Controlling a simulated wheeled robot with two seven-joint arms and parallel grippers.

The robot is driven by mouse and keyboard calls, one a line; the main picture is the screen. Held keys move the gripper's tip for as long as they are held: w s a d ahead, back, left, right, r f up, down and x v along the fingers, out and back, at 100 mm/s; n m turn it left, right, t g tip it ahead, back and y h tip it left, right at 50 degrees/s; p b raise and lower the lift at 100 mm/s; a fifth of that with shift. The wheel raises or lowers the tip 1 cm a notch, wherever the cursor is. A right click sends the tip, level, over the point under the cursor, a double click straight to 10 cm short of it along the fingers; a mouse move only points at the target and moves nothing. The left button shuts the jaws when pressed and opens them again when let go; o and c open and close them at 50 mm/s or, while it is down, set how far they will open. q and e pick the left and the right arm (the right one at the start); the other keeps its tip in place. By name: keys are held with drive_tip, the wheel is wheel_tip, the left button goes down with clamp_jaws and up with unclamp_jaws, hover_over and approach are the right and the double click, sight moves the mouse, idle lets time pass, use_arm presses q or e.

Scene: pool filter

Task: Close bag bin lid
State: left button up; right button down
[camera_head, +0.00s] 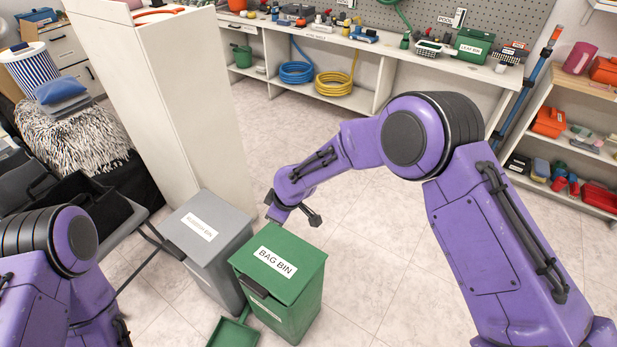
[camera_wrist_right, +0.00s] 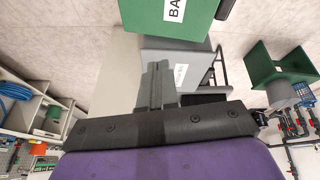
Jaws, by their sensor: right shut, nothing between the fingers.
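The green bag bin (camera_head: 272,308) stands on the floor at the lower middle of the head view. Its lid (camera_head: 290,254), labelled BAG BIN, lies flat over the top and looks closed. Part of the lid shows in the wrist view (camera_wrist_right: 195,18), with its label cut off. My right gripper (camera_head: 314,220) is just beyond the lid's back edge. In the wrist view its fingers (camera_wrist_right: 155,68) are together and empty, apart from the lid. My left arm shows at the lower left; its gripper is out of view.
A grey bin (camera_head: 205,240) stands close to the left of the bag bin. A green dustpan (camera_head: 232,332) is at its front. A tall white cabinet (camera_head: 180,110) rises behind the grey bin. The floor to the right is clear.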

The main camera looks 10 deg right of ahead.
drive_tip(key=s+a+r+p, duration=0.2)
drive_tip(key=s+a+r, duration=0.2)
drive_tip(key=s+r, duration=0.4)
drive_tip(key=shift+s+r, duration=0.35)
idle(0.4)
